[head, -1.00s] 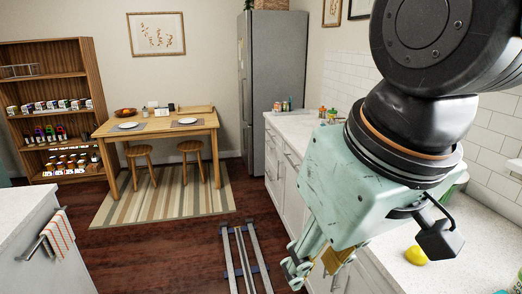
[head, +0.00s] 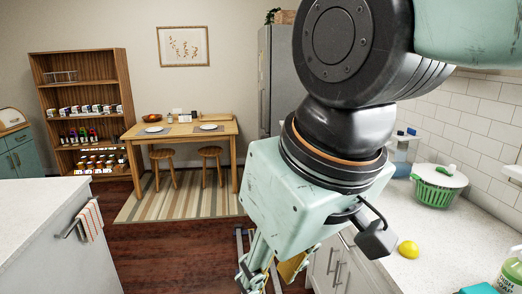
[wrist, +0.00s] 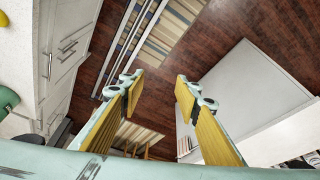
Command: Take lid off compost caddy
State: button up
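I cannot make out a compost caddy for certain in either view. A green slatted tub with a white lid and green handle (head: 437,187) stands on the right counter in the head view; it looks more like a salad spinner. A plain green rounded thing (wrist: 7,101) is cut off at the left edge of the wrist view, and I cannot tell what it is. My gripper (wrist: 160,86) is open and empty, its yellow-padded fingers apart above the floor. In the head view my gripper (head: 262,275) points down left of the counter.
The right counter (head: 440,225) also holds a lemon (head: 408,249) and a soap bottle (head: 511,272). A white island (head: 45,215) stands at the left. A dining table (head: 180,130) with stools and a bookcase (head: 85,110) are at the back.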

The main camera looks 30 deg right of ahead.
jog(key=shift+w+d, duration=0.1)
jog(key=shift+d, duration=0.05)
jog(key=w+d+r+n+g+h+p, duration=0.1)
jog(key=w+d+n+g+h, duration=0.25)
jog(key=w+d, duration=0.8)
jog(key=w+d+r+n+g+h+p, duration=0.15)
jog(key=w+d+h, duration=0.4)
jog(key=d, duration=1.05)
jog(key=w+d+n+g+h, duration=0.2)
jog(key=w+d+n+g, duration=0.1)
jog(key=w+d, duration=0.95)
jog(key=w+d+f+n+h, duration=0.2)
jog(key=w+d, duration=0.3)
jog(key=d, duration=0.3)
jog(key=w+d+f+n+h+p, duration=0.1)
jog(key=w+d+f+n+h, duration=0.1)
jog(key=w+d+f, duration=0.3)
jog(key=w+d+f+n+h+p, duration=0.1)
jog(key=w+d+f+n+h, duration=0.1)
jog(key=d, duration=1.1)
jog(key=w+f+n, duration=0.1)
jog(key=w+f, duration=0.1)
jog(key=w, duration=0.1)
jog(key=shift+w+f+n+h, duration=0.25)
jog(key=shift+w+n+h, duration=0.05)
jog(key=shift+w, duration=0.1)
jog(key=shift+d, duration=0.2)
jog(key=shift+b+x, duration=0.55)
jog(key=shift+x, duration=3.65)
jog(key=shift+d, duration=0.1)
